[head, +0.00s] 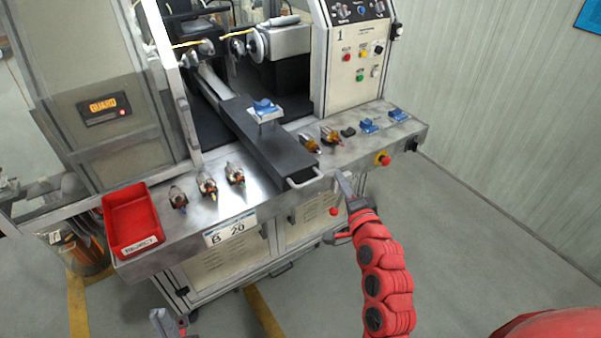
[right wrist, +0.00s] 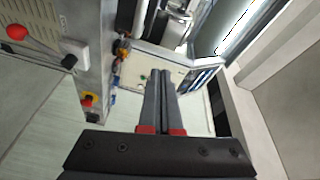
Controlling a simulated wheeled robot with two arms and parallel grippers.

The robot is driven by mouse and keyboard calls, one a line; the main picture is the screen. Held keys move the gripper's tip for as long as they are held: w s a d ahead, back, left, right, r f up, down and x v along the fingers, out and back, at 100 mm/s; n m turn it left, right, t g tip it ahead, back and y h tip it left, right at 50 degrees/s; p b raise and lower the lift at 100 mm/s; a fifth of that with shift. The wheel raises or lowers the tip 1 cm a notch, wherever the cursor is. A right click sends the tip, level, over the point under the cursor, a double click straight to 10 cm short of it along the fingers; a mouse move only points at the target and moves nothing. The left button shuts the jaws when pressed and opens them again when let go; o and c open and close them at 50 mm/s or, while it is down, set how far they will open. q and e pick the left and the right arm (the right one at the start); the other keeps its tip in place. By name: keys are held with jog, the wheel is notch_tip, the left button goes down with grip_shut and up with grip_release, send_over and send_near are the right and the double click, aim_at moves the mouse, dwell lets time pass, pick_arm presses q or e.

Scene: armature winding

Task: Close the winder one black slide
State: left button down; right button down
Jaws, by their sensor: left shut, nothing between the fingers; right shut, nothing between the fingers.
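The black slide (head: 262,140) of the winder marked 1 (head: 353,55) is pulled out over the metal bench. A pale metal handle (head: 303,181) is at its front end, at the bench's front edge. A blue part on a light block (head: 265,112) sits on the slide. My right gripper (head: 342,183) is shut and empty, just right of the handle and apart from it in the picture. Its two fingers lie together in the right wrist view (right wrist: 165,88), where I cannot make out the handle. My left gripper (head: 165,322) is low at the bottom edge, shut, partly cut off.
A red bin (head: 132,220) and several armatures (head: 207,184) lie on the bench's left. More armatures, blue parts (head: 369,126) and a red emergency button (head: 383,159) are on its right. A guard panel (head: 105,110) stands left. The floor at right is clear.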

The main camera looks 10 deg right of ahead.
aim_at(294, 175)
jog(key=s+a+g+y+p, duration=0.1)
jog(key=s+a+g+y, duration=0.25)
jog(key=a, duration=0.25)
jog(key=shift+n+g+y, duration=0.4)
jog(key=shift+g+y, duration=0.05)
jog(key=b+x, duration=0.1)
jog(key=x, duration=0.3)
jog(key=b+x, duration=0.2)
jog(key=x, duration=0.2)
jog(key=shift+w+r, duration=0.1)
jog(key=shift+r, duration=0.1)
jog(key=shift+w+a+f, duration=0.2)
jog(key=shift+w+a, duration=0.05)
jog(key=shift+w, duration=0.25)
jog(key=shift+w+f, duration=0.2)
jog(key=shift+w, duration=0.05)
